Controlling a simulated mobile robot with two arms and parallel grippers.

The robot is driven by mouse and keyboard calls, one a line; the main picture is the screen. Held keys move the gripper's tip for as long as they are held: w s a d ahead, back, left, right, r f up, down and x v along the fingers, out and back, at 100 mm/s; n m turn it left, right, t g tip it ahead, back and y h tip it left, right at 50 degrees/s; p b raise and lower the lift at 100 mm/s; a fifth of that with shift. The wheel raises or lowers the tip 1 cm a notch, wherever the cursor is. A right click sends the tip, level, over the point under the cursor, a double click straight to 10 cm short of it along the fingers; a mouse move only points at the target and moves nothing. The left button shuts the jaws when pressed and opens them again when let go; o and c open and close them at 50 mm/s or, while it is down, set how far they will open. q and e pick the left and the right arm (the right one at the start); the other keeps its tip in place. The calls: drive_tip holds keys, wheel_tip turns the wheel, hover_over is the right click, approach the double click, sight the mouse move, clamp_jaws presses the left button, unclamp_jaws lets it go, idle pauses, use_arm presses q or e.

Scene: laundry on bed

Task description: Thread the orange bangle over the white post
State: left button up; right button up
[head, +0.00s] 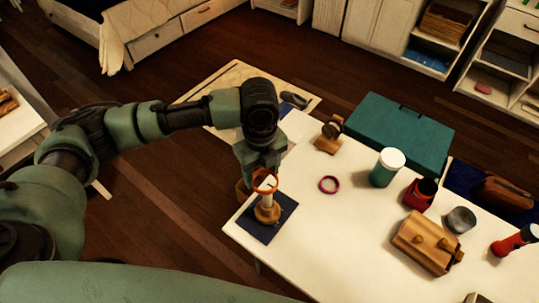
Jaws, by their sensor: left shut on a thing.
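My left gripper (262,170) points down at the near left corner of the white table and is shut on the orange bangle (256,186). The white post (267,199) stands upright on a round wooden base (267,214), on a dark blue mat (276,229). The bangle is at the level of the post's upper end, and white shows inside its outline. I cannot tell whether it is around the post or just above it. The gripper partly hides the bangle's far side. My right gripper is not in view.
The table's front middle is clear.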

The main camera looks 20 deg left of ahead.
sight(270, 171)
use_arm(q)
drive_tip(key=m+p, duration=0.1)
drive_tip(key=m, duration=0.2)
drive_tip(key=w+m+p, duration=0.1)
drive_tip(key=m, duration=0.2)
drive_tip(key=w+d+m+p, duration=0.1)
drive_tip(key=m+p, duration=0.1)
drive_tip(key=m, duration=0.2)
drive_tip(key=shift+d+r, duration=0.1)
drive_tip(key=shift+r, duration=0.15)
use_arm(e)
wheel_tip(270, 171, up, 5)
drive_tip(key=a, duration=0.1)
use_arm(q)
drive_tip(key=shift+w+f+m+b, duration=0.2)
drive_tip(key=shift+f+m+b, duration=0.85)
drive_tip(key=shift+f+m, duration=0.25)
wheel_tip(270, 171, down, 4)
drive_tip(key=b, duration=0.4)
drive_tip(key=shift+f+b, duration=0.35)
drive_tip(key=shift+f, duration=1.2)
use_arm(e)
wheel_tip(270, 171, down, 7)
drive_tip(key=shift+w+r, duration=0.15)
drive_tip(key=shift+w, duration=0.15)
use_arm(q)
drive_tip(key=o, duration=1.4)
